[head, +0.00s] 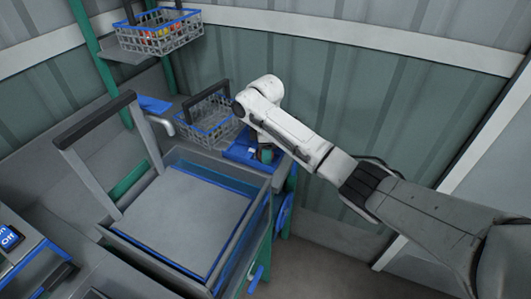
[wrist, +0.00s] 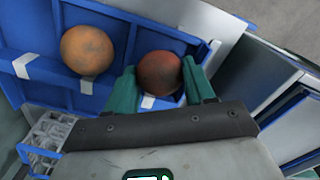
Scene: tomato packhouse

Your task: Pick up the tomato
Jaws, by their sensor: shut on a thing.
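A dark red tomato (wrist: 158,72) sits between the two green fingers of my gripper (wrist: 160,80) in the wrist view. My gripper is shut on it, with a finger on each side. The tomato is over a blue tray (wrist: 28,92); I cannot tell whether it touches the tray's floor. A second, orange tomato (wrist: 87,50) lies in the tray to the left, apart from the fingers. In the head view my gripper (head: 265,156) points down at the blue tray (head: 238,152), and the arm hides the tomatoes.
A wire basket (head: 207,121) with a dark handle stands beside the tray. Another wire basket (head: 160,38) with red and yellow items is on a higher shelf. A large blue-rimmed bin with a flat grey surface (head: 200,213) is in front. A ribbed wall (head: 330,85) rises behind.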

